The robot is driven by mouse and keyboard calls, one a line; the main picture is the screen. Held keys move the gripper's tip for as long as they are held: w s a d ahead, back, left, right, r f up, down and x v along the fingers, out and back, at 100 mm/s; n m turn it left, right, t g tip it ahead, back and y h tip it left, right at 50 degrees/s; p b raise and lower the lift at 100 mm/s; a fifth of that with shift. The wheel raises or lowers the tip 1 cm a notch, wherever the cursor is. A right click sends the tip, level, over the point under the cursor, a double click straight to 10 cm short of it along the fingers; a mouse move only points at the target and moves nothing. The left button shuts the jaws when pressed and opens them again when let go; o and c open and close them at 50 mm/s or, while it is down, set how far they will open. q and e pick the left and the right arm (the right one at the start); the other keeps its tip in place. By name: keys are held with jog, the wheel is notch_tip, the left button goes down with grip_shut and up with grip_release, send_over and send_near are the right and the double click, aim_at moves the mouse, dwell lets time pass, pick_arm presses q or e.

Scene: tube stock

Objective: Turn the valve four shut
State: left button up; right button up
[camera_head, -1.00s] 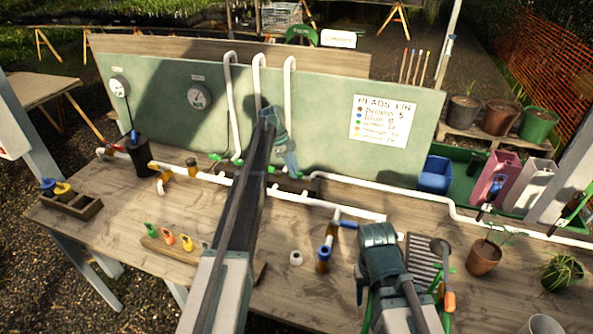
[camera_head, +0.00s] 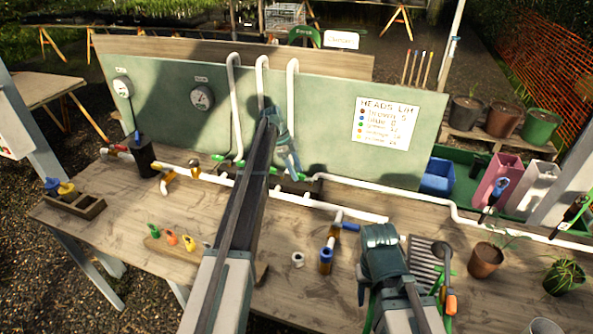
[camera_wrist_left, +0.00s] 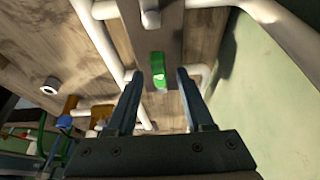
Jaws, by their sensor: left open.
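A green valve handle (camera_wrist_left: 158,70) shows in the left wrist view, on a dark strip between white pipes. It lies ahead of and between the two spread fingers of my left gripper (camera_wrist_left: 160,78), with a gap to each finger. In the head view, my left gripper (camera_head: 293,165) reaches down over the back of the bench near the pipe feet. Green handles (camera_head: 240,163) stand in a row there, partly hidden by my left arm. Which handle is number four cannot be read. My right gripper (camera_head: 380,240) hangs over the bench at right; its fingers are not clear.
White upright pipes (camera_head: 236,100) rise along the green board (camera_head: 330,130) close to my left gripper. A long white pipe (camera_head: 400,192) runs along the bench back. A blue-topped fitting (camera_head: 326,258) and a white ring (camera_head: 298,259) stand on the bench.

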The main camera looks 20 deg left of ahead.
pick_arm(q)
jog(key=p+v, duration=1.1)
jog(key=v, duration=0.2)
jog(key=shift+p, duration=0.3)
jog(key=shift+a, duration=0.1)
jog(key=s+d+f+n+y+b, duration=0.1)
jog(key=s+d+f+n+b, duration=0.1)
jog(key=s+d, duration=0.5)
jog(key=s+d+f+n+y+b, duration=0.1)
jog(key=s+d+f+n+b, duration=0.2)
jog(key=s+d, duration=0.5)
jog(key=s+d+f+n+y+b, duration=0.2)
jog(key=s+d+n, duration=0.3)
jog(key=s, duration=1)
jog(key=shift+s+d+f+g, duration=0.15)
jog(key=shift+d+f, duration=0.3)
jog(key=shift+d, duration=0.15)
jog(key=shift+s+d+f+g, duration=0.15)
jog(key=shift+d+f, duration=0.25)
jog(key=shift+d, duration=0.25)
jog(key=s+d+f+n+y+b, duration=0.1)
jog(key=s+n, duration=0.4)
jog(key=s, duration=0.6)
jog(key=shift+s+d+f+t+y+b, duration=0.25)
jog(key=shift+d+f+t+y+b, duration=0.15)
jog(key=shift+d+f+b, duration=0.25)
